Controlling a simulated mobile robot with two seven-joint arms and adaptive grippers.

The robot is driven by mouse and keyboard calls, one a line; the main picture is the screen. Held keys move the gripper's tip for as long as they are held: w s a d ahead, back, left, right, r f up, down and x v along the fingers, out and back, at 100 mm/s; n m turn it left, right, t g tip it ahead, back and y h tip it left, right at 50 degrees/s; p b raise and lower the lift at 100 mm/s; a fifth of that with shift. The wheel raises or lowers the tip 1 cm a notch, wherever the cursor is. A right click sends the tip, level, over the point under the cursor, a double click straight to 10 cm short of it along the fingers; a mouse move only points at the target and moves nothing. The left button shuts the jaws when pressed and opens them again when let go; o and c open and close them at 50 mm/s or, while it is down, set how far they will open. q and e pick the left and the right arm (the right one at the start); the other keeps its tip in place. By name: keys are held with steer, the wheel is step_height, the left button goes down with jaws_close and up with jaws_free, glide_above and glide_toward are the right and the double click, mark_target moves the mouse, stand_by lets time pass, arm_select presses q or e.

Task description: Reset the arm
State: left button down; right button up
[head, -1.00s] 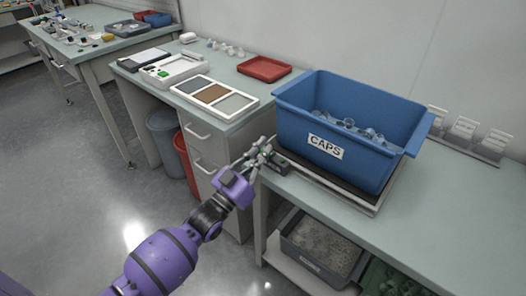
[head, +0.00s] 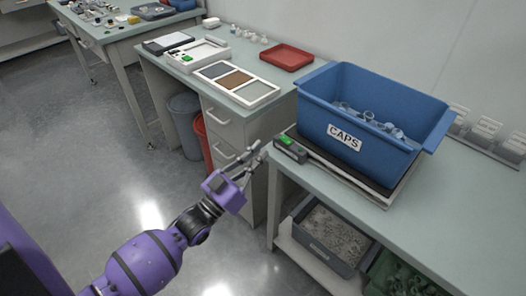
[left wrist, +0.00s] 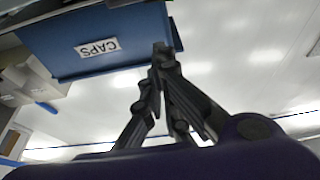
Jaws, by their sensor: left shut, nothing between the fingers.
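My left gripper (head: 259,150) is shut and empty in the head view. It is in the air in front of the bench's left front corner, beside a small dark device with a green display (head: 288,147). In the left wrist view the gripper's fingertips (left wrist: 160,48) meet, with the blue bin (left wrist: 60,58) labelled CAPS behind them. In the head view the blue bin (head: 315,122) stands on a scale-like platform and holds several clear caps. My right gripper is not in view.
A cabinet with a red tray (head: 287,57) and a three-part tray (head: 262,91) stands behind. Open floor lies at the left.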

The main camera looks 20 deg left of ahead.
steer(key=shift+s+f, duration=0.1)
